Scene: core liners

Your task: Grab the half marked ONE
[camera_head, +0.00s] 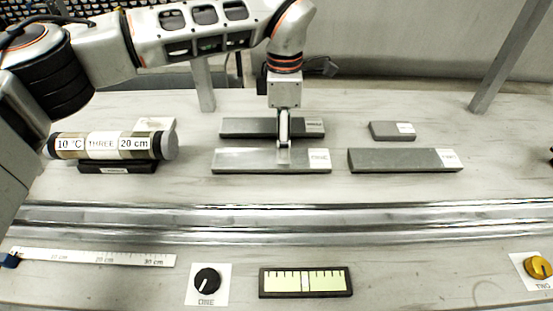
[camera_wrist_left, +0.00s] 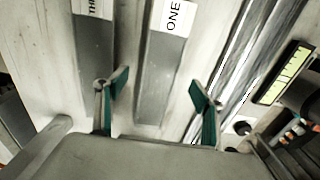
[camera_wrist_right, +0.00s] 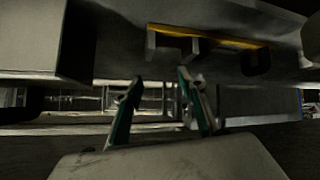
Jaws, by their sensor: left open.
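The half marked ONE (camera_head: 250,161) is a long grey slab with a white label at its right end, lying in the front middle of the bench. Its label reads ONE in the left wrist view (camera_wrist_left: 172,18). My left gripper (camera_head: 283,146) points down over it. In the left wrist view the gripper (camera_wrist_left: 158,80) is open, with one finger on each side of the slab and clear gaps; whether the fingertips are at its height is hard to tell. My right gripper (camera_wrist_right: 160,80) is open and empty, in a dark area away from the slabs.
A similar slab (camera_head: 250,127) lies close behind, its label partly legible as TH. Another slab (camera_head: 395,160) and a small grey block (camera_head: 383,131) lie right. A core cylinder marked THREE (camera_head: 75,146) rests left. Metal rails (camera_head: 300,222) run in front.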

